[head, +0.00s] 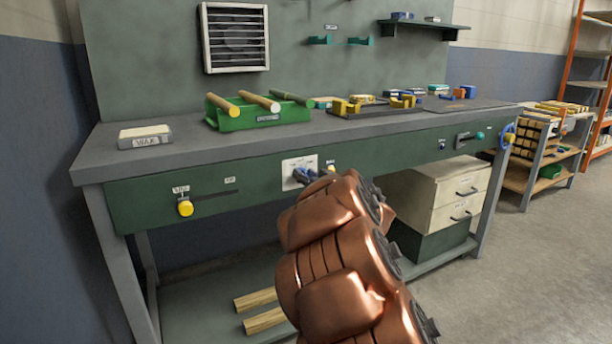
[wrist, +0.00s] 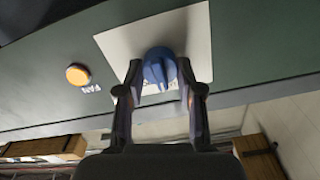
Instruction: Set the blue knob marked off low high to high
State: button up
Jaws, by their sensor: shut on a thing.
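The blue knob (wrist: 158,67) sits on a pale plate (wrist: 118,43) on the green front panel of the workbench. In the head view the plate (head: 289,171) shows below the bench top, and my arm hides most of the knob. My gripper (wrist: 160,86) has its two fingers on either side of the knob in the wrist view, shut on it. In the head view my gripper (head: 307,176) reaches the plate from the front. The off, low and high marks are not readable, so I cannot tell the knob's setting.
A yellow-orange button (wrist: 78,75) marked FAN is beside the plate. A yellow slider knob (head: 185,207) is at the panel's left. A green tray (head: 230,122) with wooden rods and a WAX box (head: 145,140) stand on the bench. Drawers (head: 440,195) are below right.

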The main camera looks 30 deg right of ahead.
jog(key=shift+r+p, duration=0.1)
jog(key=shift+p, duration=0.7)
jog(key=m+p, duration=0.1)
jog(key=p, duration=0.3)
jog(key=shift+r+m, duration=0.2)
jog(key=shift+m, duration=0.2)
jog(key=m+p, duration=0.1)
jog(key=p, duration=0.3)
jog(key=shift+m, duration=0.3)
jog(key=m+p, duration=0.3)
jog(key=p, duration=0.5)
jog(key=shift+f+m, duration=0.15)
jog(key=shift+m, duration=0.25)
jog(key=shift+d+f+m+p, duration=0.15)
jog(key=shift+m+p, duration=0.55)
jog(key=shift+p, duration=0.45)
jog(key=shift+f, duration=0.1)
jog(key=o, duration=1.1)
jog(key=shift+o, duration=0.2)
